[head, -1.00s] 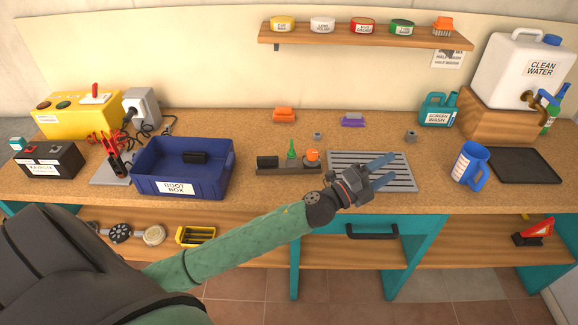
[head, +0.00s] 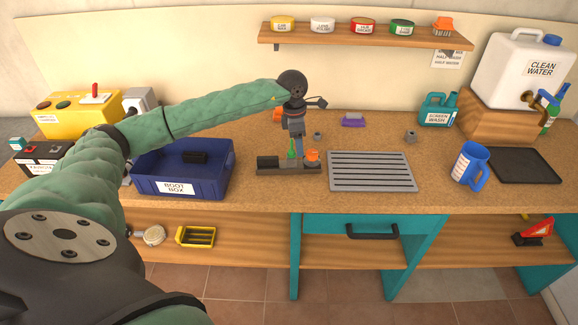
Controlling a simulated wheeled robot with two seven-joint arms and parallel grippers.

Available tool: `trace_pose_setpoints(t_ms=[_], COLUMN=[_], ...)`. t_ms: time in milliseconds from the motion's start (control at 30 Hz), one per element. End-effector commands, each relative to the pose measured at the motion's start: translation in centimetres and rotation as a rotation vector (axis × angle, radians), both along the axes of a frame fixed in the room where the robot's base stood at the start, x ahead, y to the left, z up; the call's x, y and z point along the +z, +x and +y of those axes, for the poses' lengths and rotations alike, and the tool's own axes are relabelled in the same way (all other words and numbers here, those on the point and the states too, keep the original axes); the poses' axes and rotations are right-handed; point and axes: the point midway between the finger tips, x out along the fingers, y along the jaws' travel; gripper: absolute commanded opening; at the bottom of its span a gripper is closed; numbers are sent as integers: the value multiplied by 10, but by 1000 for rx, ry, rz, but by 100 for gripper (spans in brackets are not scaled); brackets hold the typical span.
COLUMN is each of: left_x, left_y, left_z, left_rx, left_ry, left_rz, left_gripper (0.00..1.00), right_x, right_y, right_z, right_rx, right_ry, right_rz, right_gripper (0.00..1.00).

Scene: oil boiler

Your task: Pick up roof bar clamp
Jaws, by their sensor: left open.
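No part is labelled as the roof bar clamp, and I cannot tell for sure which one it is. A small black block (head: 195,157) lies in the blue boot box (head: 182,186). A similar dark block (head: 267,162) sits at the left end of a dark rack (head: 280,171), beside a green pointed piece (head: 291,149) and an orange round piece (head: 312,155). My left gripper (head: 297,152) is open and points down above the rack, close to the green and orange pieces. Its fingers partly overlap the rack in the picture, so contact is unclear. My right gripper is out of view.
A slotted grey grate (head: 372,171) lies right of the rack. Small grey nuts (head: 410,136), a purple piece (head: 353,120) and a blue mug (head: 470,165) stand on the bench. A shelf (head: 365,38) with tins hangs above.

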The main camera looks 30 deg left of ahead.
Motion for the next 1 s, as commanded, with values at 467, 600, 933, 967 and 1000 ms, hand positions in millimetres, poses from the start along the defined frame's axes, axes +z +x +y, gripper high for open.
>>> trace_pose_setpoints(t_ms=[467,600,933,967,1000], left_x=[-8,-13,-33,-35,-38], left_y=[0,0,0,0,0], left_z=[44,43,40,39,39], left_rx=[21,21,21,21,21], left_ry=[134,132,131,131,130], left_rz=[33,32,35,35,35], left_gripper=[58,58,58,58,58], right_x=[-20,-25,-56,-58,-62], right_y=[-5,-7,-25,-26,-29], right_z=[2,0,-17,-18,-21], right_rx=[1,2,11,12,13], right_ry=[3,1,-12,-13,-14], right_rz=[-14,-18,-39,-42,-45], right_gripper=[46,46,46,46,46])
